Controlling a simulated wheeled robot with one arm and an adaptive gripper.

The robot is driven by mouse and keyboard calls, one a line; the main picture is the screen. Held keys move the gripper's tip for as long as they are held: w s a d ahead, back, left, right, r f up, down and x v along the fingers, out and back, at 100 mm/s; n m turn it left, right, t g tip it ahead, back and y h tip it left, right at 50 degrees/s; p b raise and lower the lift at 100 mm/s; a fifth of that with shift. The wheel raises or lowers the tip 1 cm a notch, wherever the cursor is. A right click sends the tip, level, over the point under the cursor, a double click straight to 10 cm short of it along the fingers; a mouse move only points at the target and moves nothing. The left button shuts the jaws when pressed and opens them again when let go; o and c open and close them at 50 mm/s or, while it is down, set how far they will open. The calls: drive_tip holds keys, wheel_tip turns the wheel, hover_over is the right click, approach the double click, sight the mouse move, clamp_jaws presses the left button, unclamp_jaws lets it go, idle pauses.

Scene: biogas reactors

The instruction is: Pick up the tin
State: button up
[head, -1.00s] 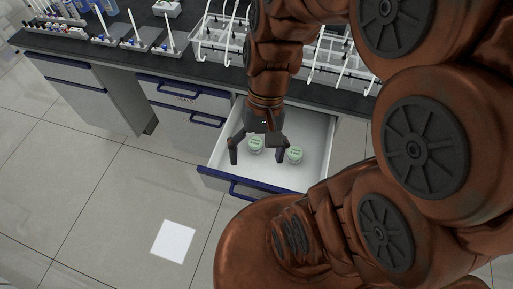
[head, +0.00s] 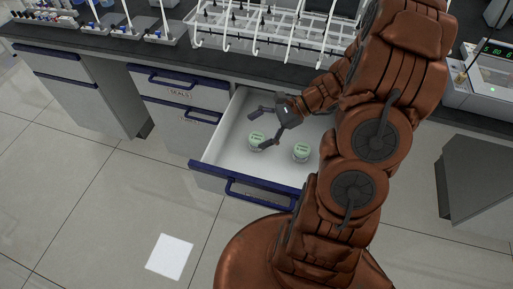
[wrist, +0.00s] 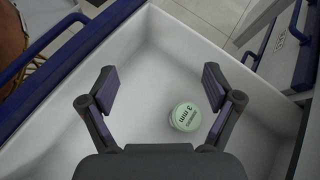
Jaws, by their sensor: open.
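Two small round tins with pale green lids stand upright in the open white drawer (head: 226,152): a left tin (head: 256,138) and a right tin (head: 301,152). My gripper (head: 257,128) is open and empty over the drawer, its fingers pointing left, close to the left tin. In the wrist view, one tin (wrist: 185,117) marked "3 mm" shows between the open fingers (wrist: 160,82), nearer the right finger. It seems to be the left tin. I cannot tell its exact height gap to the fingers. The other tin is not visible there.
The drawer's blue-edged front (head: 247,180) and white walls surround the tins. Above is the black bench top (head: 190,62) with a white wire rack (head: 262,28). A device with a lit display (head: 484,85) stands at right. The floor at left is open, with a white square (head: 170,256).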

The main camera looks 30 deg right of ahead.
sight(256, 137)
drive_tip(key=d+f+m+t+b, duration=0.1)
drive_tip(key=d+f+m, duration=0.1)
drive_tip(key=f, duration=0.1)
drive_tip(key=w+d+f+m+t+b, duration=0.1)
drive_tip(key=d+f+m+t, duration=0.1)
drive_tip(key=d+f, duration=0.1)
drive_tip(key=w+d+f+m+t+b, duration=0.1)
drive_tip(key=d+f+m, duration=0.1)
drive_tip(key=d+f, duration=0.1)
drive_tip(key=shift+w+f, duration=0.15)
drive_tip(key=shift+f, duration=0.55)
drive_tip(key=shift+w+d+x, duration=0.1)
drive_tip(key=shift+w+x, duration=0.05)
drive_tip(key=shift+x, duration=1.1)
drive_tip(key=shift+w+d+x, duration=0.15)
drive_tip(key=shift+x, duration=1.1)
drive_tip(key=shift+w+d+x, duration=0.1)
drive_tip(key=shift+w+x, duration=0.05)
drive_tip(key=shift+x, duration=1.1)
drive_tip(key=shift+f, duration=0.15)
drive_tip(key=c, duration=1.2)
drive_tip(key=shift+c, duration=0.2)
